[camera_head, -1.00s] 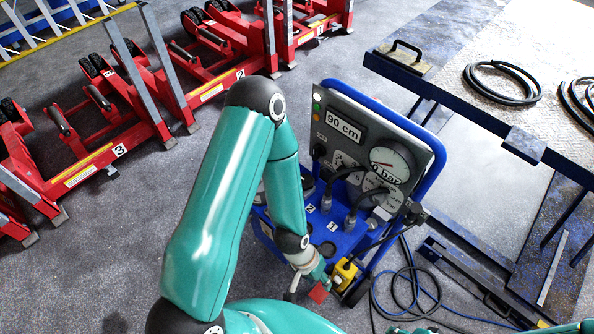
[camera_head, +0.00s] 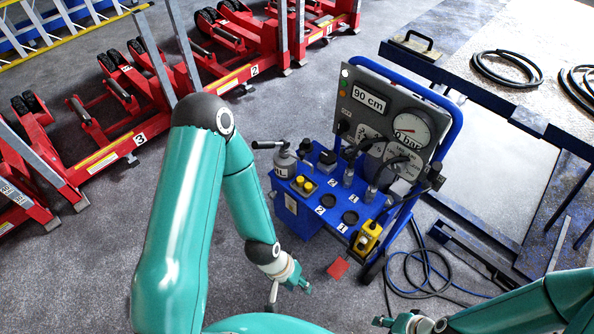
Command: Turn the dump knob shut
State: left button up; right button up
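The blue jack control cart (camera_head: 300,205) stands at the centre with its grey gauge panel (camera_head: 385,105). A dark knob-like part (camera_head: 327,160) sits on its deck, behind two yellow buttons (camera_head: 303,184). I cannot tell for sure which part is the dump knob. My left gripper (camera_head: 288,293) is low in front of the cart, apart from the deck, with its fingers spread and nothing between them. My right gripper (camera_head: 391,322) is at the bottom edge, partly cut off, and its finger state is unclear.
A grey canister with a black lever (camera_head: 280,158) stands at the deck's left. A yellow pendant (camera_head: 367,238) and red tag (camera_head: 338,268) are at the cart's front right. Cables (camera_head: 420,275) lie on the floor. Red jacks (camera_head: 100,150) stand at left, a blue platform (camera_head: 500,190) at right.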

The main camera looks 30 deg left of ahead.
aim_at(328, 158)
jog(key=u, duration=0.2)
jog(key=k, duration=0.65)
jog(key=u, duration=0.9)
jog(key=i, duration=1.1)
